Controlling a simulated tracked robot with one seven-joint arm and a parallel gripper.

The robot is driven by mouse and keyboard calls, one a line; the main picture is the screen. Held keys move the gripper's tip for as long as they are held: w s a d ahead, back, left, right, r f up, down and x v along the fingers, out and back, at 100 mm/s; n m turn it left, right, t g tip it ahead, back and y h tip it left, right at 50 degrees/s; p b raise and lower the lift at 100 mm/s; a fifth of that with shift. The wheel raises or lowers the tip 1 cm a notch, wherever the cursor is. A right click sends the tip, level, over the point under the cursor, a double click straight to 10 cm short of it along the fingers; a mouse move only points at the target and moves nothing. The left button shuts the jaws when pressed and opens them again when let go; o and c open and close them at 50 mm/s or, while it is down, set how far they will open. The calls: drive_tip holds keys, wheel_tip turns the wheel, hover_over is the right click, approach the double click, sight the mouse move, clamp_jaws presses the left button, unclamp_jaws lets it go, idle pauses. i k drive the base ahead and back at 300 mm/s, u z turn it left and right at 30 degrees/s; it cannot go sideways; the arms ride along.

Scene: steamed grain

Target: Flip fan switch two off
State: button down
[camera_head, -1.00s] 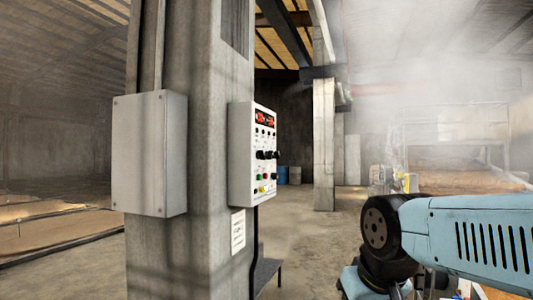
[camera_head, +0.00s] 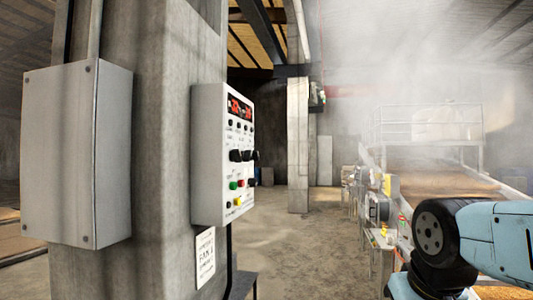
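A white control panel (camera_head: 209,150) is fixed to the side of a grey concrete pillar, in the middle left of the head view. It has a red lit display at its top, small black switches, larger black knobs (camera_head: 236,155) and green, red and yellow buttons near its bottom. The labels are too small to read, so I cannot tell which switch is fan switch two or how it is set. My blue arm with a black joint shows at the lower right, apart from the panel. My gripper is not in view.
The pillar (camera_head: 160,190) carries a plain grey box (camera_head: 75,155) and a paper sign (camera_head: 205,258). A dark stand (camera_head: 242,286) is at its foot. Steaming grain (camera_head: 440,178) lies on a long bed at the right, with machines beside it. Bare floor (camera_head: 300,250) is open in the middle.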

sight(245, 154)
drive_tip(key=u, duration=0.1)
drive_tip(key=i, duration=1)
drive_tip(key=u, duration=0.6)
